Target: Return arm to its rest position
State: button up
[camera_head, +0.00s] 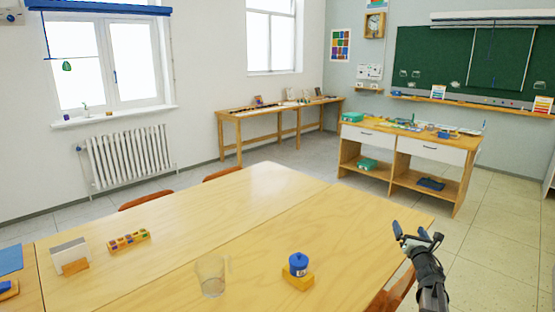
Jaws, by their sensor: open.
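My gripper (414,235) is at the lower right, at the right edge of the wooden table (190,215). Its dark fingers are spread apart and point up and away. Nothing shows between them. The arm behind it runs down out of the bottom of the view. No object touches the gripper as far as I can see.
On the table stand a blue jar (298,263) on a yellow block (298,280), a clear glass (211,276), a wooden holder with coloured pieces (129,240) and a card holder (71,256). A chair (393,292) is close beside my arm. Open floor lies to the right.

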jog(key=d+m+g+h, duration=0.2)
jog(key=d+m+h, duration=0.3)
jog(key=d, duration=0.6)
notch_tip(320, 180, down, 6)
jog(key=s+d+f+m+g, duration=0.1)
jog(key=s+m+g, duration=0.15)
jog(key=m, duration=0.35)
jog(key=s+a+f+m+g, duration=0.2)
jog(key=s+a+f+m, duration=0.15)
jog(key=f, duration=0.45)
jog(key=s+a+f+m+g+y, duration=0.1)
jog(key=s+a+f+m+g, duration=0.25)
jog(key=f, duration=0.45)
jog(key=s+a+f+m+g, duration=0.1)
jog(key=s+a+f+m, duration=0.1)
jog(key=s+f+m, duration=0.35)
jog(key=s+a+f+m+g+y, duration=0.4)
jog(key=s+a+f+g, duration=0.3)
jog(key=s+a+f, duration=1.3)
jog(key=s+a+f+m+g+y, duration=0.1)
jog(key=s+a+g, duration=0.3)
jog(key=s, duration=0.7)
jog(key=s+a+f+m+g, duration=0.2)
jog(key=s+a, duration=0.6)
jog(key=s, duration=0.4)
jog(key=shift+a+m+g+y, duration=0.4)
jog(key=shift+m+g, duration=0.25)
jog(key=shift+g, duration=0.35)
